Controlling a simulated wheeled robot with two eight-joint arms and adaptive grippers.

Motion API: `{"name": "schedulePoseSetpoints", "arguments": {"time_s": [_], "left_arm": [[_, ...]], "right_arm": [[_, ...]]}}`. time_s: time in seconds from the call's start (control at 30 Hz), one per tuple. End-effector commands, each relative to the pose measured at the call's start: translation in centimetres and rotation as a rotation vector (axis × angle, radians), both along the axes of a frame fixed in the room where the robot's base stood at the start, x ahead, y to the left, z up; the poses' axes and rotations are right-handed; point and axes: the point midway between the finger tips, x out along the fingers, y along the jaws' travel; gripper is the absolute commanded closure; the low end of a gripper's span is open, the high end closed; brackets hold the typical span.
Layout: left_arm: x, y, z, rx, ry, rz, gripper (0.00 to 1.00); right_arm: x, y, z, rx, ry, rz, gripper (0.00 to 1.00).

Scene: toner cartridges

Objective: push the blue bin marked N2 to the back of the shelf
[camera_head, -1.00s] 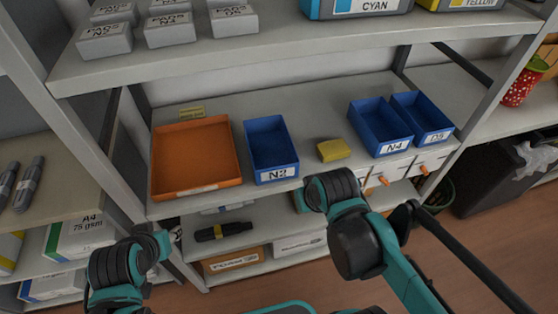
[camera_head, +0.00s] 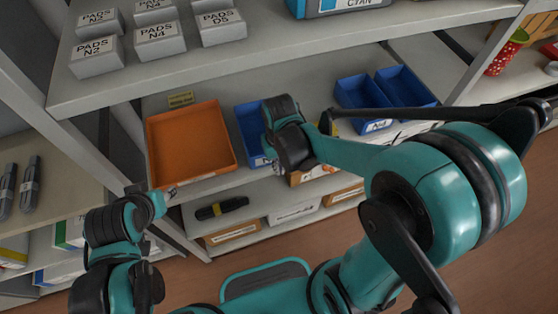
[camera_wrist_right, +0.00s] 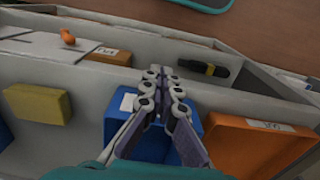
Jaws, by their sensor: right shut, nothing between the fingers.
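The blue bin N2 (camera_head: 249,128) stands on the middle shelf, just right of the orange tray. In the head view my right wrist covers its right side and much of its front, and its marking cannot be read. In the right wrist view the bin (camera_wrist_right: 150,145) lies behind my right gripper (camera_wrist_right: 160,72), its white label left of the fingers. The right gripper is shut and empty, its tips near the shelf's front edge; contact with the bin cannot be told. My left gripper (camera_head: 166,192) is low at the left, before the shelf and away from the bin; its jaws are unclear.
The orange tray (camera_head: 190,140) stands close left of the bin. A yellow box (camera_wrist_right: 38,103) lies on its other side. Two more blue bins (camera_head: 360,92) (camera_head: 402,84) stand farther right. Grey pad boxes (camera_head: 160,40) sit on the shelf above. Shelf surface shows behind the bin.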

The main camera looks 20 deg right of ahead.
Motion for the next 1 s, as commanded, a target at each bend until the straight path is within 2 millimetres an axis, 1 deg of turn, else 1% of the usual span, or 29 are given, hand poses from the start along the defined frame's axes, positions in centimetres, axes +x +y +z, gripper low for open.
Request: {"name": "schedulePoseSetpoints", "arguments": {"time_s": [0.03,0.17,0.3,0.4,0.57,0.87,0.97,1.0], "left_arm": [[0.0,0.0,-0.8,0.000,0.000,0.000,0.60],[0.0,0.0,-1.9,0.000,0.000,0.000,0.60],[0.0,0.0,-2.1,0.000,0.000,0.000,0.60],[0.0,0.0,-2.2,0.000,0.000,0.000,0.60],[0.0,0.0,-2.3,0.000,0.000,0.000,0.60],[0.0,0.0,-2.3,0.000,0.000,0.000,0.60],[0.0,0.0,-2.4,0.000,0.000,0.000,0.60],[0.0,0.0,-2.5,0.000,0.000,0.000,0.60]], "right_arm": [[0.0,0.0,-1.6,0.000,0.000,0.000,1.00],[0.0,0.0,-4.1,0.000,-0.001,0.000,1.00],[2.3,0.1,-3.7,0.000,-0.001,-0.001,1.00],[3.3,0.1,-3.7,0.000,-0.001,-0.001,1.00],[4.0,0.1,-3.6,0.000,-0.001,0.000,1.00],[4.0,0.1,-3.5,0.000,-0.001,0.000,1.00],[4.7,0.2,-3.5,0.000,-0.001,0.000,1.00],[5.3,0.2,-3.6,0.000,-0.001,-0.001,1.00]]}}
